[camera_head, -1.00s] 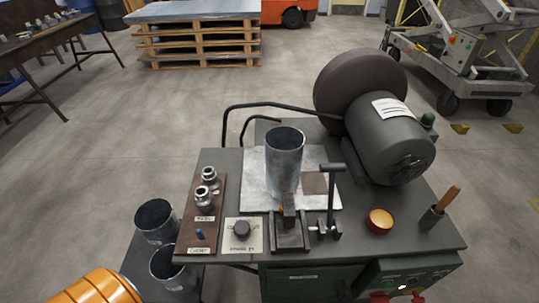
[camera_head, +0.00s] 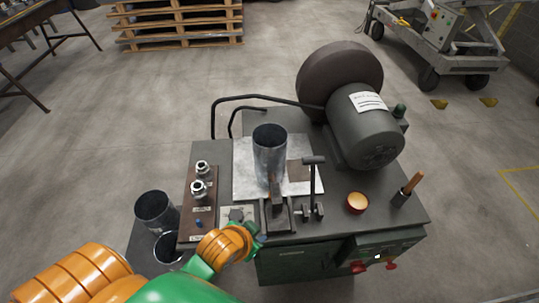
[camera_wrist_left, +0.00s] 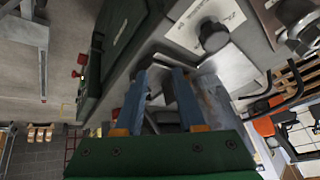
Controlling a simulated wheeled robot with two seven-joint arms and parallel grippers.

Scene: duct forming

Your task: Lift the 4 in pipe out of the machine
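The 4 in pipe, a grey metal cylinder (camera_head: 270,157), stands upright on the light plate (camera_head: 244,182) of the machine, behind the dark clamp block (camera_head: 278,218). Its top is open. My left gripper (camera_head: 258,238) is at the front edge of the machine, in front of the pipe and left of the clamp block, not touching the pipe. In the left wrist view my left gripper (camera_wrist_left: 165,76) has its two fingers apart, with nothing visibly held between them. A grey metal surface that looks like the pipe (camera_wrist_left: 214,98) lies right of the fingers. My right gripper is out of view.
A T-handled post (camera_head: 314,185) stands right of the pipe. The motor (camera_head: 366,130) with its wheel fills the back right. A board with metal fittings (camera_head: 202,212) lies left. Two more pipes (camera_head: 154,212) stand lower left. A wooden-handled tool (camera_head: 408,190) stands right.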

